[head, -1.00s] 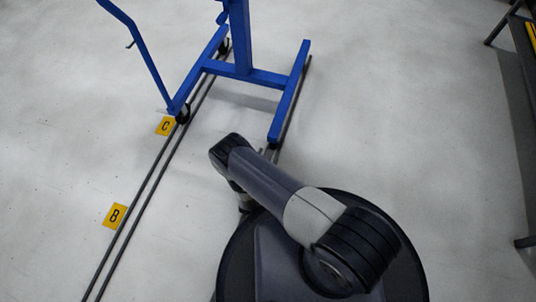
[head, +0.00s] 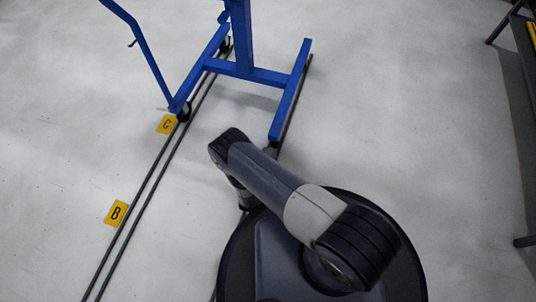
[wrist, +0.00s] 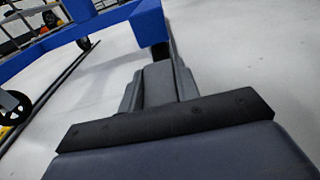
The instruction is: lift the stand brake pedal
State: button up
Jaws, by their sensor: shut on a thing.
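The blue stand (head: 240,70) stands on the floor ahead of me, with one foot bar (head: 290,92) ending just beyond my arm. In the wrist view the end of that blue bar (wrist: 150,25) is at the top. The dark brake pedal (wrist: 161,52) shows only as a small piece beneath the bar's end. My gripper (wrist: 163,72) reaches toward the bar's end and is shut on the pedal, low and close to the floor. The jaws' contact is mostly hidden.
Two dark rails (head: 150,185) run along the floor at left. Yellow markers C (head: 166,124) and B (head: 115,213) lie beside them. A caster wheel (wrist: 13,107) shows at left in the wrist view. A dark bench (head: 518,90) stands at right. The floor between is clear.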

jog(key=r+g+y+p, duration=0.1)
jog(key=g+p, duration=0.1)
jog(key=g, duration=0.1)
jog(key=shift+r+p, duration=0.2)
jog(key=shift+p, duration=0.1)
jog(key=shift+r+g+y+p, duration=0.15)
jog(key=shift+g+y+p, duration=0.15)
jog(key=shift+g+p, duration=0.5)
jog(key=shift+g, duration=0.3)
jog(key=o, duration=1)
